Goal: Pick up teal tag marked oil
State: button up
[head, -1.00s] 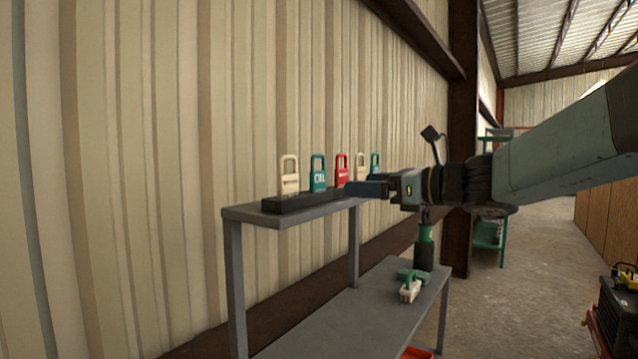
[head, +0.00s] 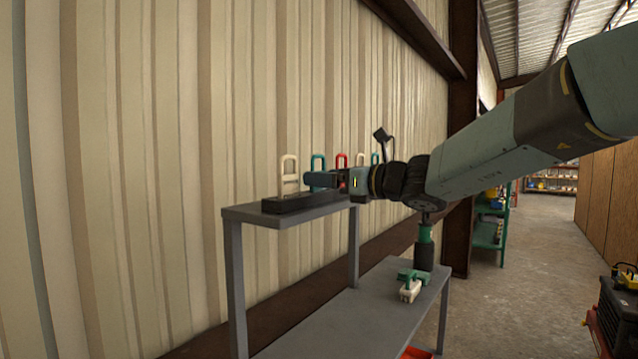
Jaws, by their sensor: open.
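A row of upright tags with looped tops stands in a dark rack (head: 300,203) on the upper grey shelf. A teal tag (head: 318,160) is second from the left, between a cream tag (head: 289,175) and a red tag (head: 341,159). Only its loop shows clearly; its face and lettering are hidden behind my gripper. My gripper (head: 309,180) is open, with its fingers in front of that teal tag in this view. I cannot tell whether they touch or surround it. Another teal tag (head: 375,158) shows farther right, partly hidden by my arm; its marking cannot be read.
The grey shelf (head: 250,215) stands close to the ribbed wall. Its lower deck (head: 350,318) holds a green and black tool (head: 424,250) and a cream and green item (head: 411,287). Dark machinery (head: 617,315) stands at the right. Open floor lies behind.

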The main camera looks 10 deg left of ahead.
jog(key=x, duration=0.4)
jog(key=shift+w+a+f, duration=0.2)
jog(key=shift+a+f, duration=0.05)
jog(key=shift+f, duration=0.05)
jog(key=c, duration=1)
